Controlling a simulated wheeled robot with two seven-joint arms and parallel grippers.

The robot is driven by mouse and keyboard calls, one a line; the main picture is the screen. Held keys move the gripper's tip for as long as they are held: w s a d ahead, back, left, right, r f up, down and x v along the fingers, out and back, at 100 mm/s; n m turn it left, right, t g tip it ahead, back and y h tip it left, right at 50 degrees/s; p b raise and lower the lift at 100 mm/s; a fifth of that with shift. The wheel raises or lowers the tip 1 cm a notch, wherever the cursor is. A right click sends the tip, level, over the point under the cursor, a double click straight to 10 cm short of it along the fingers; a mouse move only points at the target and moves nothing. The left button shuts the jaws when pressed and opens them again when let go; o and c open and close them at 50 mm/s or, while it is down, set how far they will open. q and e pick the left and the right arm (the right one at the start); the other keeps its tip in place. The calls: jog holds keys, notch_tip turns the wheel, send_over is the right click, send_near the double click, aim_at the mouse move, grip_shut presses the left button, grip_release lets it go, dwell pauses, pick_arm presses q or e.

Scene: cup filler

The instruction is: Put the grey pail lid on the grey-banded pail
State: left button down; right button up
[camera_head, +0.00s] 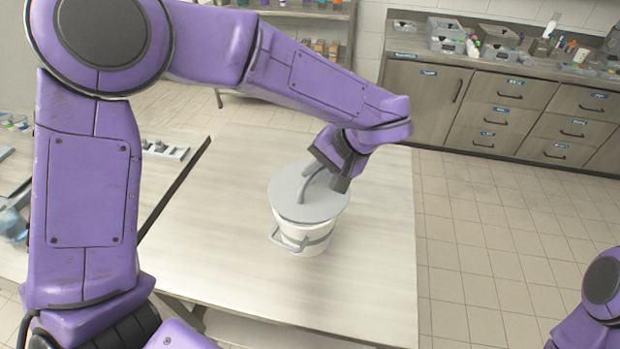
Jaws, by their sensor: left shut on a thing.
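The grey pail lid (288,194) is a flat grey disc with a raised loop handle. My left gripper (326,180) is shut on the lid's handle. The lid is over the top of the white grey-banded pail (299,235), which stands upright on the table with a grey handle at its front left side. The lid covers the pail's opening. I cannot tell whether it rests fully on the rim or sits slightly above it. My right gripper is out of view; only part of the right arm shows at the lower right.
The pale table (375,270) is clear around the pail. A dark strip (175,185) runs along the table's left part, with a grey tray (165,150) beyond it. Drawer cabinets (510,115) stand at the back right, with tiled floor between.

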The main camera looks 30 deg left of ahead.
pick_arm(q)
jog(key=w+f, duration=0.1)
jog(key=w+a+f, duration=0.1)
jog(key=f, duration=0.1)
jog(key=w+a+f, duration=0.1)
jog(key=w+f, duration=0.1)
jog(key=shift+p, duration=0.4)
jog(key=f, duration=0.4)
jog(key=shift+a+p, duration=0.3)
jog(key=shift+a, duration=0.1)
jog(key=c, duration=1.2)
grip_release()
jog(key=shift+r, duration=0.1)
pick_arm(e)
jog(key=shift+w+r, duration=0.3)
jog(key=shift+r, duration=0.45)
